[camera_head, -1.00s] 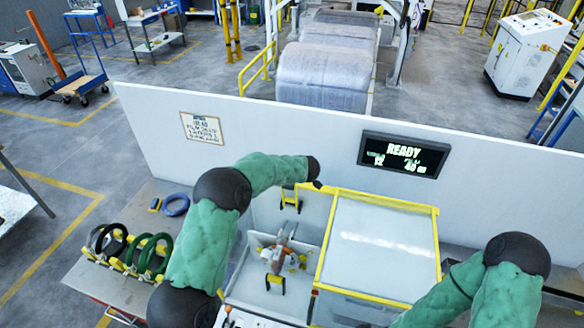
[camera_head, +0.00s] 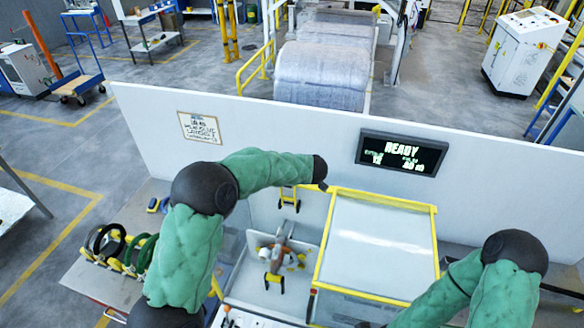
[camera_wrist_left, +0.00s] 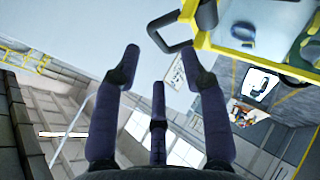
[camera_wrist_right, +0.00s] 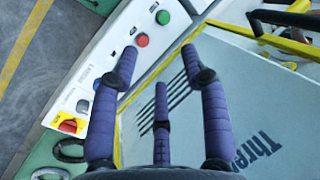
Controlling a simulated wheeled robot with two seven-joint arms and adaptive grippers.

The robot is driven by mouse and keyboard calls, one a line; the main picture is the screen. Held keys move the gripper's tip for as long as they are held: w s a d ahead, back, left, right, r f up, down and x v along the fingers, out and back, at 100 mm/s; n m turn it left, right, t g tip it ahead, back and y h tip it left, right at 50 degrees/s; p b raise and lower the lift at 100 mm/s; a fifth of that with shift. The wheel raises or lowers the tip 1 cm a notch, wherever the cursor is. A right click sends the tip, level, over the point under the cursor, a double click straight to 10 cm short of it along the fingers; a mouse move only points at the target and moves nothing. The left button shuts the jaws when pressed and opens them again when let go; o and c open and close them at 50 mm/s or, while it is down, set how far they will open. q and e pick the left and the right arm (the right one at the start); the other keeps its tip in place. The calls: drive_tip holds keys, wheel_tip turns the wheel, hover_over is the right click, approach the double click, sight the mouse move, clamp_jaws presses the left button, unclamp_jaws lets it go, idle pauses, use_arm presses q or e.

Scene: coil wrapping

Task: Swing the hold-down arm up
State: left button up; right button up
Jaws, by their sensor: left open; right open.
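In the left wrist view, my left gripper (camera_wrist_left: 162,62) is open and empty. A black loop handle (camera_wrist_left: 165,45) on a yellow frame (camera_wrist_left: 235,52) lies near its fingertips, not visibly gripped. In the right wrist view, my right gripper (camera_wrist_right: 160,65) is open and empty above the control panel and a grey lettered surface. The head view hides the right gripper.
The control panel has a green button (camera_wrist_right: 163,17), a red button (camera_wrist_right: 142,40) and a red-yellow switch (camera_wrist_right: 69,124). A white wall (camera_head: 270,130) with a READY display (camera_head: 401,153) stands behind the machine.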

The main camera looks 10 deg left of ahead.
use_arm(q)
drive_tip(key=shift+v, duration=1.9)
drive_tip(key=shift+f, duration=0.1)
